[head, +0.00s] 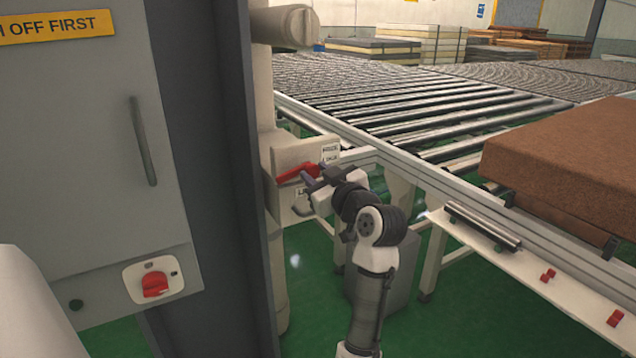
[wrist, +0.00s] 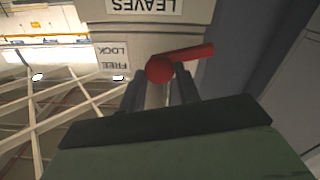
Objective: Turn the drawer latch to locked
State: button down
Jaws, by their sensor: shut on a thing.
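The red latch (head: 297,173) is a lever on the front of a pale box (head: 284,157). In the wrist view the latch (wrist: 190,55) has a round end between my fingertips and a bar reaching right and slightly up. Labels reading FREE and LOCK (wrist: 112,55) show upside down to its left. My gripper (head: 313,183) is at the latch, with one dark finger on each side of its round end, shut on it. The fingers partly hide the contact, and I cannot tell which marking the latch points to.
A grey cabinet (head: 80,150) with a red rotary switch (head: 154,284) and a dark post stand close on the left. A roller conveyor (head: 400,100) runs behind and to the right. A brown mattress block (head: 570,155) lies at the right.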

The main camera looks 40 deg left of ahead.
jog(key=n+b, duration=0.3)
jog(key=shift+f+n, duration=0.25)
jog(key=shift+n, duration=0.15)
jog(key=n+b, duration=0.3)
jog(key=n, duration=0.1)
jog(key=shift+n+b, duration=0.3)
jog(key=shift+b, duration=0.1)
jog(key=n+b, duration=0.2)
jog(key=n, duration=0.2)
jog(key=shift+s+b, duration=0.15)
jog(key=shift+b, duration=0.15)
jog(key=shift+a+n+b, duration=0.1)
jog(key=shift+n+b, duration=0.5)
jog(key=shift+n, duration=0.7)
jog(key=c, duration=1.1)
grip_release()
jog(key=shift+o, duration=0.2)
jog(key=shift+r, duration=0.1)
